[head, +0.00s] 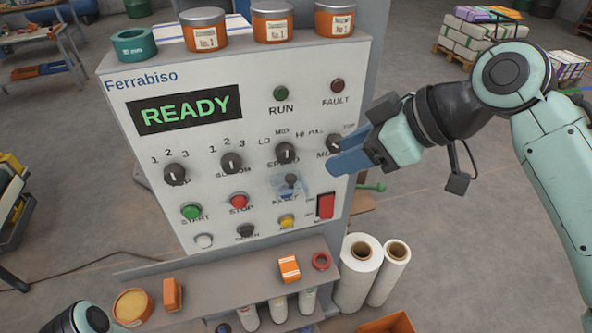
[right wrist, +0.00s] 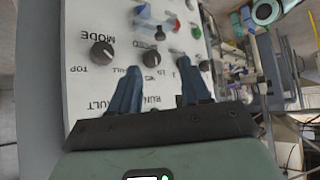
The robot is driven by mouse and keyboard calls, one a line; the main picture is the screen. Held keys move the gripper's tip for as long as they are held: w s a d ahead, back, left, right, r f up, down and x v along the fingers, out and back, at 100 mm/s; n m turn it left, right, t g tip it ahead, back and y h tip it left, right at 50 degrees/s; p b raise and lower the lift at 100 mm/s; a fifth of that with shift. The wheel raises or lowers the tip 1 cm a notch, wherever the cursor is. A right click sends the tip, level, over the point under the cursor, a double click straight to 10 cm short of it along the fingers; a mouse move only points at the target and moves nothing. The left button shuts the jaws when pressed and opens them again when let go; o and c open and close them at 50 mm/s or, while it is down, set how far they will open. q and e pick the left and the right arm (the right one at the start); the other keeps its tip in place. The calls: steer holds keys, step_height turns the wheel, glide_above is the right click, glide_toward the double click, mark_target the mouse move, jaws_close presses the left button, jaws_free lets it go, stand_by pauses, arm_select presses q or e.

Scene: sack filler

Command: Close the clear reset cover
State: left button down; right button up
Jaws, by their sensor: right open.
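The clear reset cover (head: 299,186) is a small see-through bluish piece on the lower middle of the grey control panel (head: 160,135). A dark knob shows at it, and the RESET label lies just below. The cover looks raised, but its exact angle is hard to tell. My right gripper (head: 345,162) is to the right of the cover, beside the MODE knob (head: 334,143), and apart from the cover. In the right wrist view its two blue fingers (right wrist: 163,88) are spread with nothing between them. My left gripper is out of view.
A red rocker switch (head: 326,205) sits right of the cover and a red STOP button (head: 239,202) left of it. The SPEED knob (head: 285,153) is just above. Orange tins (head: 203,29) stand on top. A shelf (head: 215,272) juts out below.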

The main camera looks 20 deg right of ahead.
mark_target(293, 177)
steer(key=x, duration=1.1)
steer(key=shift+a+f+b, duration=0.15)
steer(key=shift+b, duration=0.2)
jaws_close()
